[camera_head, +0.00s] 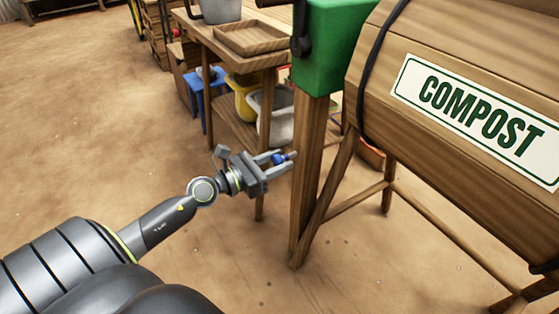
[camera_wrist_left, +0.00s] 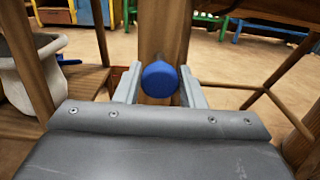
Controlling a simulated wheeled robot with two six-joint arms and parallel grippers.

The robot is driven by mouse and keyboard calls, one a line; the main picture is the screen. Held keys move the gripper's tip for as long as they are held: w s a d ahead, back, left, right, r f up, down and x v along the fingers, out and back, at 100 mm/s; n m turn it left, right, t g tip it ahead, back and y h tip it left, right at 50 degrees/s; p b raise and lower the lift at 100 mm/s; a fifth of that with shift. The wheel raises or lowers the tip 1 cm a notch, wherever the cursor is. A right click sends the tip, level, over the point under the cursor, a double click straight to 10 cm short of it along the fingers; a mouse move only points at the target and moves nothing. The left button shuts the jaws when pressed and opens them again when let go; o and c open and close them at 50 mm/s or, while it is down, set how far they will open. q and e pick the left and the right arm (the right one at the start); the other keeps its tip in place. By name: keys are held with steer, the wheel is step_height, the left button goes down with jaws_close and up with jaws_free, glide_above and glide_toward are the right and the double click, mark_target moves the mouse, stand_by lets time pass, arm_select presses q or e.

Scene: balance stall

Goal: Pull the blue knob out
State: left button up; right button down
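The blue knob (camera_head: 278,159) is a small round blue grip on a thin pin at the side of the wooden post (camera_head: 308,150) under the green housing. In the left wrist view the knob (camera_wrist_left: 160,79) sits between the two grey fingers of my left gripper (camera_wrist_left: 161,88), in front of the post. The fingers lie along both sides of it and appear to touch it. In the head view my left gripper (camera_head: 280,161) reaches the post from the left and its fingers partly cover the knob. My right gripper is not in view.
The wooden compost drum (camera_head: 450,165) and its slanted legs stand right of the post. The green housing (camera_head: 335,45) is above. A wooden bench (camera_head: 200,28) with a tray (camera_head: 252,37) and several bins stands behind. Open dirt floor lies to the left.

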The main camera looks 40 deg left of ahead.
arm_select(q)
steer(key=shift+o, duration=1.4)
steer(key=shift+s+a, duration=0.15)
steer(key=shift+s, duration=0.1)
